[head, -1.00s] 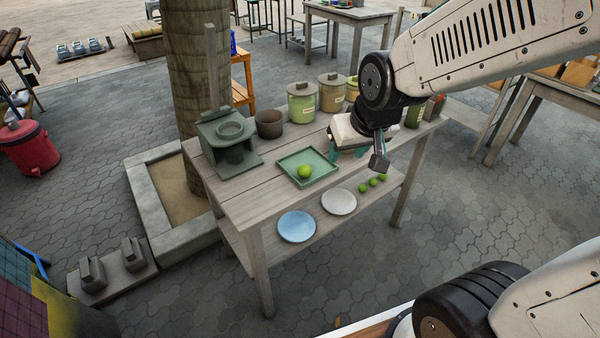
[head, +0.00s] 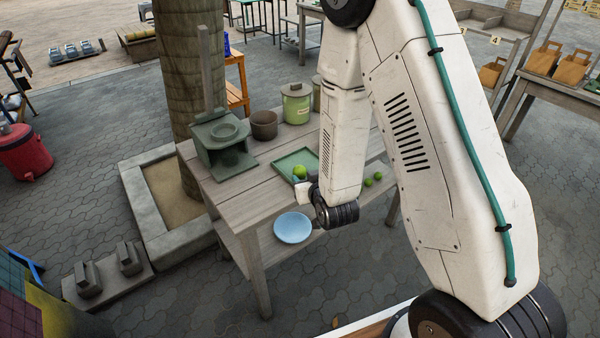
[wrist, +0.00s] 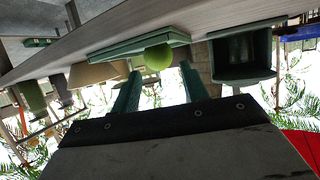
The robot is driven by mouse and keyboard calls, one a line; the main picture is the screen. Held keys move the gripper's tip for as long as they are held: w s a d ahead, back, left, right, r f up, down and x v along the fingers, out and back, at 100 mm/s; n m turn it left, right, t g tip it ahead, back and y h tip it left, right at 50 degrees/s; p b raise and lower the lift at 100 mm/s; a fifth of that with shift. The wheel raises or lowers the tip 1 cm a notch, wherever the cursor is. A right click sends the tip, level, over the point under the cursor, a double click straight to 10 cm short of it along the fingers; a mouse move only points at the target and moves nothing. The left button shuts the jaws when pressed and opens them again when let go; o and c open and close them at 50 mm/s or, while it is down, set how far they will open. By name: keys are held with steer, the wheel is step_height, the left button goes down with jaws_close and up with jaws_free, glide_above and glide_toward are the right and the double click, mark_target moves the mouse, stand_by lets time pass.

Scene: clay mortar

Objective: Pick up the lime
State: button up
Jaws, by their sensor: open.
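A green lime (head: 299,171) rests on a square green tray (head: 284,163) on top of the wooden table. My gripper (head: 303,188) is low at the tray's near right side, close to the lime, and partly hidden by my arm in the head view. In the wrist view, which looks upside down, the lime (wrist: 158,57) shows just beyond and between the two green fingers (wrist: 158,82). The fingers are apart and hold nothing. The tray (wrist: 112,52) is behind the lime there.
A green press-like stand (head: 223,140), a brown pot (head: 264,125) and a lidded green jar (head: 296,103) stand toward the table's back. A blue plate (head: 292,228) and small green balls (head: 367,182) lie on the lower shelf. My arm hides the table's right part.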

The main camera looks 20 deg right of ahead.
mark_target(302, 173)
steer(key=x, duration=0.7)
steer(key=shift+d+f, duration=0.1)
steer(key=shift+f, duration=0.05)
steer(key=c, duration=0.6)
